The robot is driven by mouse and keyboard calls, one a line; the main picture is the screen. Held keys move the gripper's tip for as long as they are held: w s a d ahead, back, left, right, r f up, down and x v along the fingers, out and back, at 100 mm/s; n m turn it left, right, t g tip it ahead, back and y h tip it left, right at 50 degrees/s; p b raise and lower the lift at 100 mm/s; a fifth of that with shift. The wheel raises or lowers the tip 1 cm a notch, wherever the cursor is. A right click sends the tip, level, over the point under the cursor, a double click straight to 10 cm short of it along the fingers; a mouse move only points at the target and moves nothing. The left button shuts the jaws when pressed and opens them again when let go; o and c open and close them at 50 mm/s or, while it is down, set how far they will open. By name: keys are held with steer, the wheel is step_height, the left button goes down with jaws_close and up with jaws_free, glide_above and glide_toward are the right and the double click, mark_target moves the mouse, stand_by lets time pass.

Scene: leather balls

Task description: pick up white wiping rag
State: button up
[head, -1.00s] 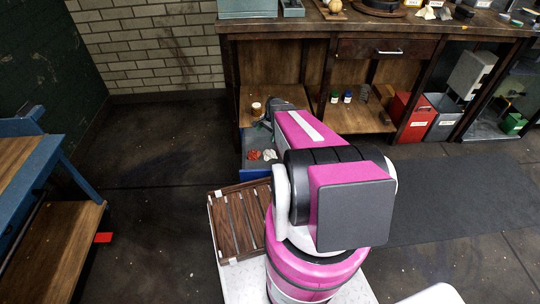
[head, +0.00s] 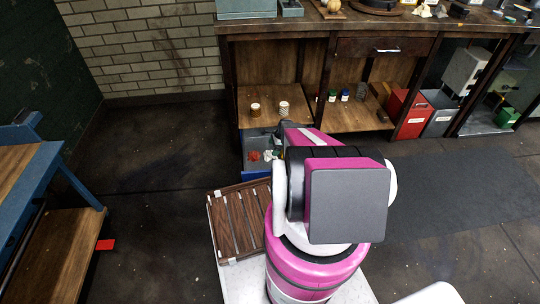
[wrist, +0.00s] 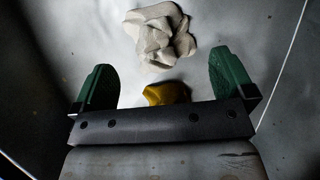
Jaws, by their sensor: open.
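The white wiping rag (wrist: 160,38) lies crumpled on a grey surface in the wrist view, just beyond my fingertips and roughly centred between them. My gripper (wrist: 163,62) has two green fingers spread wide, with nothing held. A yellow rag (wrist: 167,93) lies between the fingers, close to the palm and partly hidden by it. In the head view, a white rag (head: 268,155) shows in the blue bin (head: 257,176) beside a red rag (head: 254,155). My arm hides my gripper and the right part of the bin there.
The bin stands at the front of a wooden workbench (head: 385,28). Two small cups (head: 255,110) (head: 284,107) stand on its lower shelf. A slatted wooden tray (head: 238,222) is on my base. Red (head: 407,112) and grey (head: 441,114) bins stand right.

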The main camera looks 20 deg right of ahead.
mark_target(271, 150)
steer(key=x, duration=0.5)
steer(key=shift+s+a, duration=0.1)
steer(key=c, duration=1)
